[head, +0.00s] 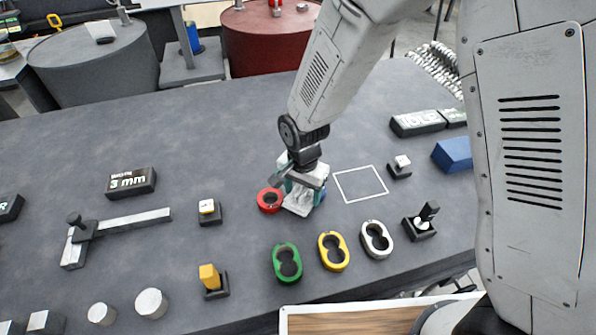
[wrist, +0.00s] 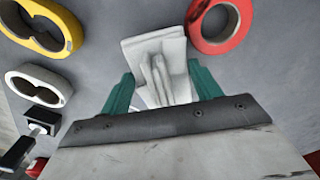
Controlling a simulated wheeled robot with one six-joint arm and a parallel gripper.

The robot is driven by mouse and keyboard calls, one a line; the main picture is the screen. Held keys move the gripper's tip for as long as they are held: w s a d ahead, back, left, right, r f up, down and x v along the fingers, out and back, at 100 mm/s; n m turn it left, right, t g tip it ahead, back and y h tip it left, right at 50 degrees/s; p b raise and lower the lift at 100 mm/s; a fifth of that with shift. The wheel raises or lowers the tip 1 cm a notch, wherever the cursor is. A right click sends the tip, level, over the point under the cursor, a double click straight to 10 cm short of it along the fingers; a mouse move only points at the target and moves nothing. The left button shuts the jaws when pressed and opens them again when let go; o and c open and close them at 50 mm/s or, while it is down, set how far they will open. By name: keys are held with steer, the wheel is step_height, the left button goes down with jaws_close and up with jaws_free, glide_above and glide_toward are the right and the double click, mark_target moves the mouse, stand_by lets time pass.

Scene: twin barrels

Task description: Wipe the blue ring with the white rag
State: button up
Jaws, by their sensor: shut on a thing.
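My gripper (head: 303,184) is at the middle of the dark table, pointing down. Its teal fingers (wrist: 160,88) are shut on the white rag (head: 298,207). The rag is folded and bunched between the fingers in the wrist view (wrist: 152,50), and its lower end spreads at table level. A small blue patch (head: 321,194), likely the blue ring, shows just right of the rag in the head view. The rest of it is hidden by my gripper and the rag, and no blue shows in the wrist view.
A red ring (head: 270,209) lies just left of the rag. Green (head: 276,263), yellow (head: 323,255) and white (head: 367,246) double-hole pieces lie nearer the front edge. A white square outline (head: 360,184) to the right is empty. A blue block (head: 453,154) sits farther right.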

step_height(320, 180, up, 3)
steer(key=shift+d+f, duration=0.1)
steer(key=shift+f, duration=0.1)
steer(key=shift+r, duration=2.75)
